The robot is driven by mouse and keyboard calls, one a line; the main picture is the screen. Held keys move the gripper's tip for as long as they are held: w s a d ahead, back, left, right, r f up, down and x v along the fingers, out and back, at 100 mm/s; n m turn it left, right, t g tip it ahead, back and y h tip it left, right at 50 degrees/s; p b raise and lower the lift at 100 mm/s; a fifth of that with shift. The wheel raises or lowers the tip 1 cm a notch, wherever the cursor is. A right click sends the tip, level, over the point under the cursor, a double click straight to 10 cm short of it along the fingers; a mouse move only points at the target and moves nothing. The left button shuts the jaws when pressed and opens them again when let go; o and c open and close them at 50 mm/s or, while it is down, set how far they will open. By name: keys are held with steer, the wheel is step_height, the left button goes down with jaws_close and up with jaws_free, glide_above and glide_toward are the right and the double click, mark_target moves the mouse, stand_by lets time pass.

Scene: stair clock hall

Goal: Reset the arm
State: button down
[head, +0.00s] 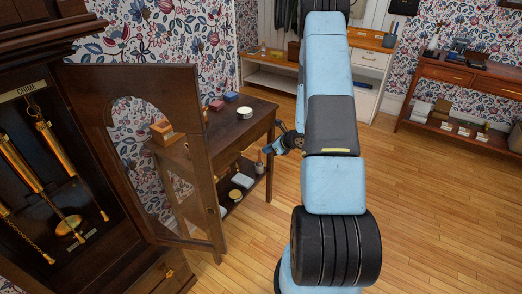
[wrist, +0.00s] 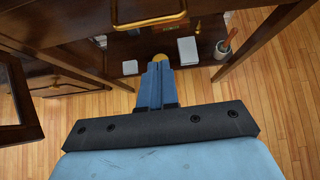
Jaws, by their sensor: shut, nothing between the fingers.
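My arm rises through the middle of the head view, with light blue links and dark joints. My gripper (head: 269,150) shows small to the left of the arm, near the right end of the dark side table (head: 245,128). In the wrist view my gripper (wrist: 160,66) has its two blue fingers together with nothing between them. The fingers point toward the lower shelf (wrist: 150,48) of the table. The fingertips overlap a round yellow item (wrist: 161,57) in the picture; I cannot tell whether they touch it.
A tall clock case with brass weights (head: 50,158) stands at left, its door (head: 202,170) swung open. Small boxes and a tin (head: 245,112) sit on the side table. A white bench (head: 273,78) and a brown console (head: 458,75) stand behind. The wooden floor at right is clear.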

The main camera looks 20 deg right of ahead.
steer(key=v, duration=0.7)
steer(key=s+a+r+n+g+y, duration=0.15)
steer(key=s+a+r+n, duration=0.25)
steer(key=a+r+n, duration=0.6)
steer(key=s+a+r+n+g+y, duration=0.1)
steer(key=s+a+r+n+g, duration=0.35)
steer(key=r, duration=1.05)
steer(key=s+a+r+n+t+h, duration=0.1)
steer(key=s+a+r+n+h, duration=0.1)
steer(key=s+r+n+h, duration=0.2)
steer(key=s+a+r+n+t+h, duration=0.2)
steer(key=s+r+n, duration=0.8)
steer(key=s, duration=0.8)
steer(key=shift+a+r+n+h, duration=0.4)
steer(key=shift+a+n+h, duration=0.2)
steer(key=shift+h, duration=0.25)
